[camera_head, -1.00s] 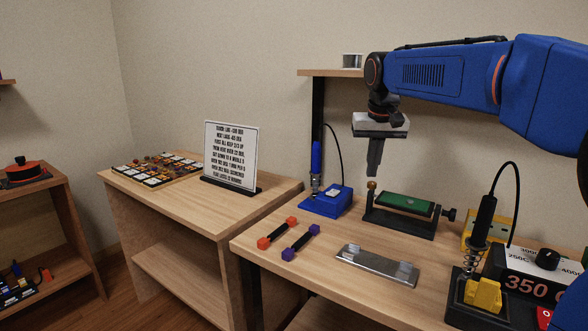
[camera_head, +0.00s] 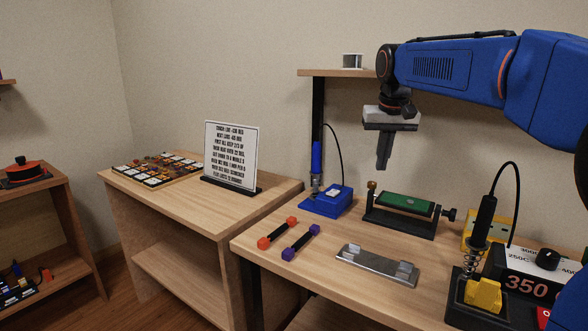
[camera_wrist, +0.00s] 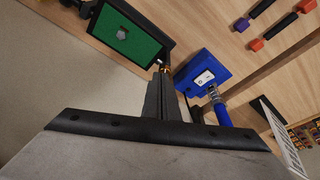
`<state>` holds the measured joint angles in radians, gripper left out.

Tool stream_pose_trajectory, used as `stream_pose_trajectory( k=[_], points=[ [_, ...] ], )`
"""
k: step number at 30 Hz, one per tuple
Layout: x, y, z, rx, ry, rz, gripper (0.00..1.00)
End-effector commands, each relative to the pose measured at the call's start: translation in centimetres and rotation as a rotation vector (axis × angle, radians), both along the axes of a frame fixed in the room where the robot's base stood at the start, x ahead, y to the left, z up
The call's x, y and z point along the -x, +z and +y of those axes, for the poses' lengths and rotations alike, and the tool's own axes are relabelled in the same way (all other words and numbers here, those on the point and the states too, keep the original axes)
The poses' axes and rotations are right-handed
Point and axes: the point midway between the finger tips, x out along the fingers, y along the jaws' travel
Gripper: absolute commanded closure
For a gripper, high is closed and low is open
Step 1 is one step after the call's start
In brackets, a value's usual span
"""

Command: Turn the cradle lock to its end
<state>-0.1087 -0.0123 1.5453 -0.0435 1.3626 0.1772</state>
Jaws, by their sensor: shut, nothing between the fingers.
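The cradle is a black frame (camera_head: 398,225) on the bench, holding a green board (camera_head: 405,202) flat. A post with a brownish round top (camera_head: 372,186) stands at its left end. A black knob (camera_head: 449,214) sticks out at its right end. I cannot tell for sure which of these is the lock. My gripper (camera_head: 383,167) points down, shut and empty, in the air above the cradle's left part, apart from it. In the wrist view the fingers (camera_wrist: 163,88) appear near the brass-coloured post, and the green board (camera_wrist: 125,35) lies beyond them.
A blue soldering-iron stand (camera_head: 327,200) with its cable is close left of the cradle. A metal plate (camera_head: 375,265) and two dumbbell-shaped pieces (camera_head: 300,242) lie in front. A second iron holder (camera_head: 480,292) and a 350 station (camera_head: 527,287) stand at right.

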Motion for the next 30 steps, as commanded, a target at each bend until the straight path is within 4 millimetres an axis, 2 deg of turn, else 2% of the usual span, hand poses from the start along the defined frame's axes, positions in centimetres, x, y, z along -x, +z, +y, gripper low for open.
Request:
stream_pose_trajectory(
  k=[9, 15, 21, 30],
  points=[
    [0.1, -3.6, 0.0, 0.001, 0.0, 0.002, 1.0],
    [0.0, -5.3, 0.0, 0.0, -0.001, 0.0, 1.0],
    [0.0, -6.0, 0.0, 0.0, -0.001, 0.0, 1.0],
    [0.0, -6.1, 0.0, 0.0, -0.001, 0.0, 1.0]
  ],
)
